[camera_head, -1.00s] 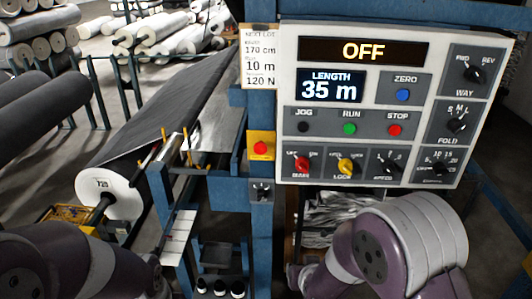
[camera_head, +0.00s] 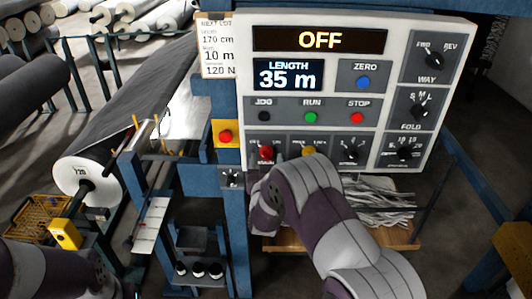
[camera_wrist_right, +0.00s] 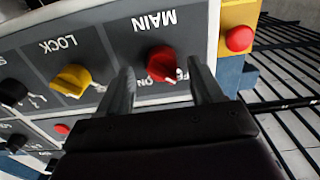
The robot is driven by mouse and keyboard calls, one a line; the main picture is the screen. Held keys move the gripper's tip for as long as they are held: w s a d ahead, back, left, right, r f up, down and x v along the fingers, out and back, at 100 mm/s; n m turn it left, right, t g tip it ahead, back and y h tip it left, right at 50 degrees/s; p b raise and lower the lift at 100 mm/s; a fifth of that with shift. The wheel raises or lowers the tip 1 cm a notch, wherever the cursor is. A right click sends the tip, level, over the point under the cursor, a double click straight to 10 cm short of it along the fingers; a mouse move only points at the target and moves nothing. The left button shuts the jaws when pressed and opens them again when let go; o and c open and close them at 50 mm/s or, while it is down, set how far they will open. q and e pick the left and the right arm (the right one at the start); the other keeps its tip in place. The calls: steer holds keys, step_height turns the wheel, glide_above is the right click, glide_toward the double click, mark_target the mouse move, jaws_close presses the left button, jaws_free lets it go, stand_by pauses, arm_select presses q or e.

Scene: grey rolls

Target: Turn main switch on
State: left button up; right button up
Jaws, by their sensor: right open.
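The main switch is a red rotary knob (camera_head: 266,152) at the lower left of the grey control panel (camera_head: 375,92). It also shows in the right wrist view as a red knob (camera_wrist_right: 163,64) under an upside-down MAIN label. The display (camera_head: 320,39) reads OFF. My right gripper (camera_wrist_right: 162,84) is open, its two fingers pointing at the panel on either side of the red knob, with nothing held. I cannot tell whether the fingers touch it. In the head view my right wrist covers the area just below the knob. My left arm shows at the lower left, its gripper out of view.
A yellow lock knob (camera_wrist_right: 72,80) sits beside the red one. A red button on a yellow box (camera_head: 225,134) is left of the panel, with a small black knob (camera_head: 230,178) below it. A large grey roll (camera_head: 90,177) lies at the left.

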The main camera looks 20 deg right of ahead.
steer(key=shift+w+r, duration=0.1)
steer(key=shift+w, duration=0.5)
steer(key=shift+w+d, duration=0.1)
steer(key=c, duration=1.1)
steer(key=shift+o, duration=0.2)
steer(key=shift+f+m+b, duration=0.15)
steer(key=shift+m+b, duration=4.35)
steer(key=shift+b, duration=2.25)
steer(key=shift+f+m+b, duration=0.1)
steer(key=shift+m+b, duration=4.4)
steer(key=shift+b, duration=2.2)
